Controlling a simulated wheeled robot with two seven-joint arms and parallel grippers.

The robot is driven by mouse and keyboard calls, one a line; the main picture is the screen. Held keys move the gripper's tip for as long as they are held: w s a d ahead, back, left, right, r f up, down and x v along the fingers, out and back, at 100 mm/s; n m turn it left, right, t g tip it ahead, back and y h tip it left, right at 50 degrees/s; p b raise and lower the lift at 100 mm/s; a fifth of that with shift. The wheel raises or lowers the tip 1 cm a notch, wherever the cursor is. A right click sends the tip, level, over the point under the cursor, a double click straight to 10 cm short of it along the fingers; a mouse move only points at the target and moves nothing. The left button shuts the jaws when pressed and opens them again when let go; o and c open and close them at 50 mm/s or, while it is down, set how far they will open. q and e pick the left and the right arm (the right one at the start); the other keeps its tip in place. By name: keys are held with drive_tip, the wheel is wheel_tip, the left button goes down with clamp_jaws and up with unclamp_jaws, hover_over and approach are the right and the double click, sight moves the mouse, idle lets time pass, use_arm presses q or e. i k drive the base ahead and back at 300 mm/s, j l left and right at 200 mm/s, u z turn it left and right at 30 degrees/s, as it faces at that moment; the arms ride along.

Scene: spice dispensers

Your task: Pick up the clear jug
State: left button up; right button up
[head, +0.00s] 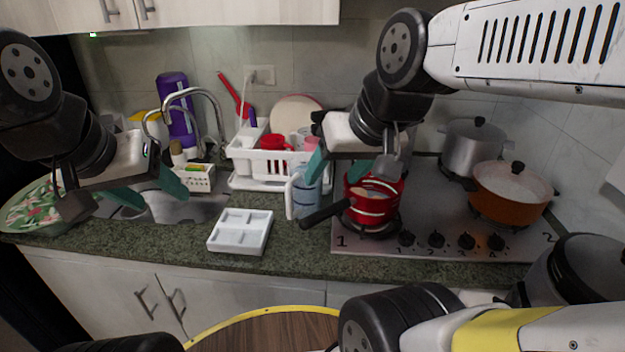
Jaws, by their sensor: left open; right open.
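The clear jug (308,196) stands upright on the counter between the dish rack and the stove. It looks bluish and see-through, with a pale handle on its left side. My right gripper (347,176) is open and empty, its teal fingers pointing down. Its left finger overlaps the jug's top in the picture, and its right finger is over the red pot; I cannot tell whether either touches. My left gripper (164,200) is open and empty in front of the sink, well left of the jug.
A red pot (373,207) with a black handle sits on the stove (455,215), its handle reaching left in front of the jug. A white dish rack (275,165) stands behind. A white divided tray (240,231) lies front left. An orange pot (510,195) and a grey pot (473,150) are at right.

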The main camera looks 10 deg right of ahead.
sight(305, 201)
drive_tip(key=k+j+z, duration=0.35)
drive_tip(key=j, duration=0.2)
drive_tip(key=k+j+z, duration=0.3)
drive_tip(key=k+j, duration=0.1)
drive_tip(key=k, duration=0.1)
